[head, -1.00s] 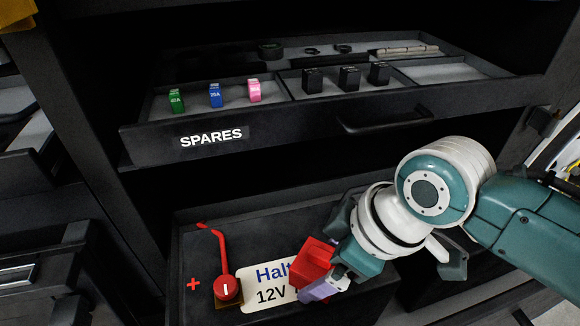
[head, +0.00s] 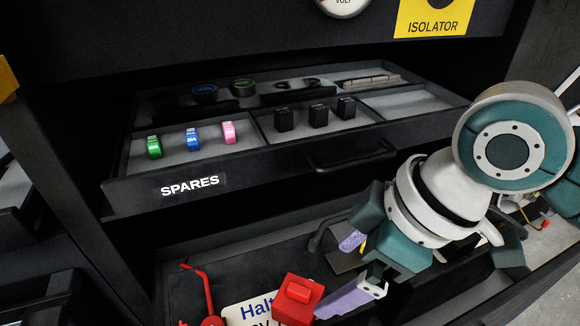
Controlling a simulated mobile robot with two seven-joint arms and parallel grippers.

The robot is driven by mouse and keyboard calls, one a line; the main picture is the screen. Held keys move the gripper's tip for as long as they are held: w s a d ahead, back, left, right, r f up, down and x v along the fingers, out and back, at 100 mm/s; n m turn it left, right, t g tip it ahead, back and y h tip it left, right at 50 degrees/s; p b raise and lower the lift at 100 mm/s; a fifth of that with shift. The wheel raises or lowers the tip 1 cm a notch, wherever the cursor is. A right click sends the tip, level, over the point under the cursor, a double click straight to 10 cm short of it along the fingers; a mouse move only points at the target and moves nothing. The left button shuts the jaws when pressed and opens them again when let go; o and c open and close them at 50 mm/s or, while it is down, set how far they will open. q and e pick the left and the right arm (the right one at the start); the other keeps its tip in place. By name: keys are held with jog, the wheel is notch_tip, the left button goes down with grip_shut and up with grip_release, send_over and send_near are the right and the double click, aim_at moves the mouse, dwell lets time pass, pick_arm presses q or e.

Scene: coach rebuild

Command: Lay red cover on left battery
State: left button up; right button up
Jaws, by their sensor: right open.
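The red cover (head: 298,296) is a small block with a raised top. It sits at the right end of the white label (head: 245,311) on the dark battery (head: 240,277), at the bottom of the head view. My right gripper (head: 333,278) is open just right of the cover, its purple-tipped fingers apart with nothing between them. The lower fingertip is close beside the cover; I cannot tell whether it touches. The battery's red terminal (head: 211,321) and red lead (head: 204,288) show at left. The battery's front is cut off by the frame. My left gripper is out of view.
The open SPARES drawer (head: 300,167) juts out above the battery. It holds green, blue and pink fuses (head: 192,139) and several black relays (head: 318,116). Its handle (head: 352,156) is close above my right gripper. A yellow ISOLATOR plate (head: 433,18) is higher up.

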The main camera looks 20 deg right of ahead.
jog(key=s+d+r+m+h, duration=0.1)
jog(key=s+d+m, duration=0.1)
jog(key=s, duration=0.4)
jog(key=s+d+r+m+h, duration=0.2)
jog(key=s+m, duration=0.3)
jog(key=s, duration=0.2)
jog(key=shift+d, duration=0.2)
jog(key=shift+s+m, duration=0.1)
jog(key=shift+m, duration=0.2)
